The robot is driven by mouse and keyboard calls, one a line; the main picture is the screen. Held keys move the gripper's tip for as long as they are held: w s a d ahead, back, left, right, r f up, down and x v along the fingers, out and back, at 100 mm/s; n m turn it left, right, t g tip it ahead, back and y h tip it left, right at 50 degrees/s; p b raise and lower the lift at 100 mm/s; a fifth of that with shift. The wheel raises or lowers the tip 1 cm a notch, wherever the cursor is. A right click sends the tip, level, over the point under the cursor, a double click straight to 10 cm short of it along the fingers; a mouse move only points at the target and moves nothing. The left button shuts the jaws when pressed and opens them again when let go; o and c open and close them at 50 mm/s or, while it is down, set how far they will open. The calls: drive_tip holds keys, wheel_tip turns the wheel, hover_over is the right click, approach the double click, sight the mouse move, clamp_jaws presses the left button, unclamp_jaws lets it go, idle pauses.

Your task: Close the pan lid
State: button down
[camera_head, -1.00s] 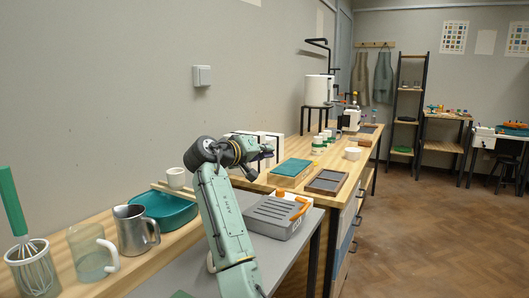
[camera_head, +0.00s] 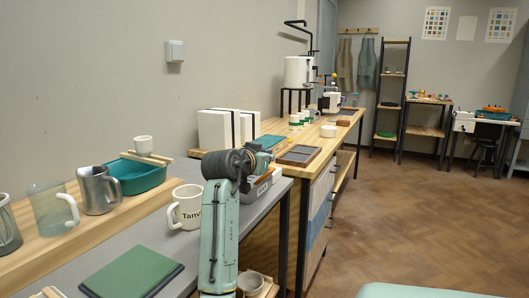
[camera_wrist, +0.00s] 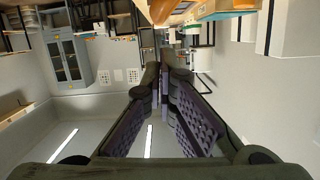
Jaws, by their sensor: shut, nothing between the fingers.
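A grey box (camera_head: 258,190) with an orange part stands on the grey worktop in the head view, mostly hidden behind my arm. I cannot tell whether it is the pan, and no pan lid or its angle can be made out. In the wrist view my gripper (camera_wrist: 165,66) is shut and empty, its two fingers meeting at the tips. In the head view the gripper end is near the box, partly hidden by my wrist; contact cannot be told. An orange shape (camera_wrist: 162,10) shows at the top of the wrist view, beyond the fingertips.
A white mug (camera_head: 186,208) stands left of my arm, and a dark green slab (camera_head: 133,272) lies in front. A teal tub (camera_head: 137,176), a metal jug (camera_head: 98,190) and a glass mug (camera_head: 52,208) line the wooden ledge. White blocks (camera_head: 218,130) stand behind. The floor at right is open.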

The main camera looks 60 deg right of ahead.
drive_tip(key=shift+s+f+m+t+b, duration=0.2)
drive_tip(key=shift+s+f+m, duration=0.1)
drive_tip(key=shift+f, duration=0.3)
drive_tip(key=shift+s+f+m+t+b, duration=0.1)
drive_tip(key=shift+s+f+m+b, duration=0.15)
drive_tip(key=shift+f, duration=0.3)
